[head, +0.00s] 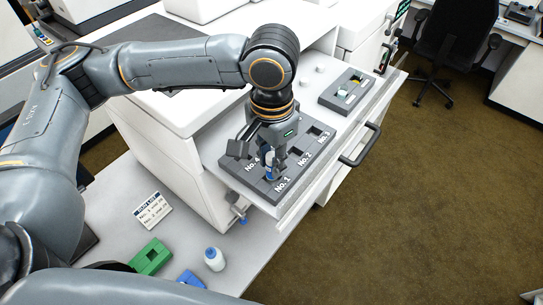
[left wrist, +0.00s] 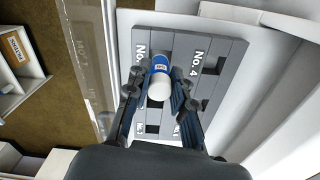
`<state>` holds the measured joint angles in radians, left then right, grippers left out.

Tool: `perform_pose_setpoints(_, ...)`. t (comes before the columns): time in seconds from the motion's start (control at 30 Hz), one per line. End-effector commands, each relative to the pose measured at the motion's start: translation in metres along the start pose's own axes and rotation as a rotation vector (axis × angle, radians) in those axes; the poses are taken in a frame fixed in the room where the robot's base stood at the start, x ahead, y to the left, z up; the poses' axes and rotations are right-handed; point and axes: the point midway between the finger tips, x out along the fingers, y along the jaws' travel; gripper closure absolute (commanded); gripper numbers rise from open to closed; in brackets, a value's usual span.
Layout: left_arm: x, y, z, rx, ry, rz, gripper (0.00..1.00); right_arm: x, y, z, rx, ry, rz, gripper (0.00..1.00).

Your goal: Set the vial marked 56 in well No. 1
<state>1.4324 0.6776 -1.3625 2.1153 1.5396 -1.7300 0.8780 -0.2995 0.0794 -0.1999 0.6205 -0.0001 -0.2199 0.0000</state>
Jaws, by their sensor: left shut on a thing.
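My left gripper (head: 272,170) points down over the dark grey well block (head: 237,171) in the open drawer. It is shut on a vial (left wrist: 159,77) with a white cap and a blue band; the band's marking is too small to read. The vial also shows between the fingers in the head view (head: 269,158). The held vial is close to the No. 1 label (head: 282,185); the fingers hide its lower end, and I cannot tell whether it is inside the well. Labels No. 2, No. 3 and No. 4 (left wrist: 197,63) are on the same block. My right gripper is not in view.
A smaller grey rack (head: 338,98) with vials lies farther back in the drawer. The drawer handle (head: 361,146) sticks out at the right. A green block (head: 150,257), a white bottle (head: 214,259), a blue item (head: 190,279) and a text card (head: 153,210) are on the lower bench.

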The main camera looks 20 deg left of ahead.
Motion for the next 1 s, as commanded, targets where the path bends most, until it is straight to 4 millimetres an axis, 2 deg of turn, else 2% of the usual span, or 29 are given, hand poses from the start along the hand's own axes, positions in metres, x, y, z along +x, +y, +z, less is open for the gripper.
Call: perform_pose_setpoints(1.0,0.0012,0.0000,-0.0002,0.000,0.000,0.000,1.00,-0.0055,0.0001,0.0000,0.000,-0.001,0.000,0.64)
